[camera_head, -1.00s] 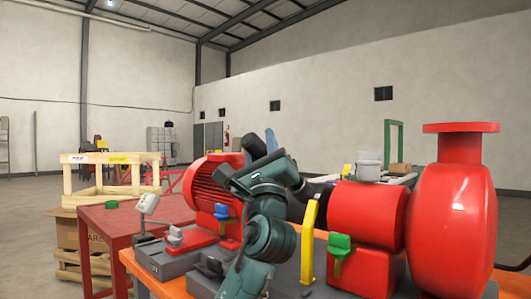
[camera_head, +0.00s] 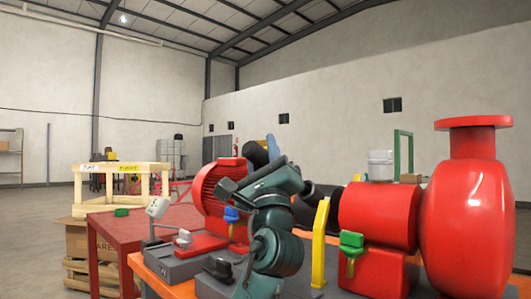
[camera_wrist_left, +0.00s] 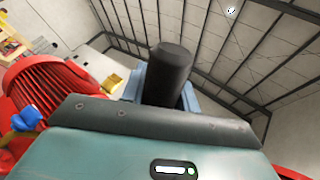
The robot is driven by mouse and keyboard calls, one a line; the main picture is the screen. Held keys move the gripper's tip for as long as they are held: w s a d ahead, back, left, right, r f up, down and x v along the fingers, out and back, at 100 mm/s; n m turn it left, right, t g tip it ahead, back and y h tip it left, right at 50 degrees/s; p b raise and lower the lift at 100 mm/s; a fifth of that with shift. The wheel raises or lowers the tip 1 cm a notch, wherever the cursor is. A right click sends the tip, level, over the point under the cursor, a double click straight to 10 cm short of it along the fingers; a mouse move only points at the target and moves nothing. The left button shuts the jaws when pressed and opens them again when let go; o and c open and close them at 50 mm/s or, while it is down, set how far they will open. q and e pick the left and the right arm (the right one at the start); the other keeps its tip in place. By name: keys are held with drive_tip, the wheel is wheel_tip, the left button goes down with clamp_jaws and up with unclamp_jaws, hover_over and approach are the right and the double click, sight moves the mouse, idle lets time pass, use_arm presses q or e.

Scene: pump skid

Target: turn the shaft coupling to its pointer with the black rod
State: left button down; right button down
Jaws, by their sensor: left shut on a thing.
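My left gripper (camera_head: 267,151) is raised behind its teal wrist in the head view, with a light-blue finger showing. It is shut on the black rod (camera_wrist_left: 172,72), which stands out between the blue fingers in the left wrist view. A dark end of the rod (camera_head: 254,154) shows beside the finger in the head view. The dark shaft coupling (camera_head: 323,194) lies between the red motor (camera_head: 220,187) and the red pump, partly hidden by my arm. The yellow pointer (camera_head: 320,243) stands upright in front of it. The rod's contact with the coupling is not visible. My right gripper is out of view.
The red pump (camera_head: 467,215) and red bearing housing (camera_head: 378,215) stand on the right. A green-handled valve (camera_head: 351,243) and a blue-handled one (camera_head: 231,215) stick out in front. A red table (camera_head: 140,225) and wooden crate frame (camera_head: 120,170) are at left.

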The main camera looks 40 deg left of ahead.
use_arm(q)
drive_tip(key=s+r+p, duration=0.3)
drive_tip(key=s+p, duration=0.1)
drive_tip(key=s, duration=0.2)
drive_tip(key=shift+a+r, duration=0.15)
drive_tip(key=shift+a, duration=0.05)
idle(0.9)
idle(0.7)
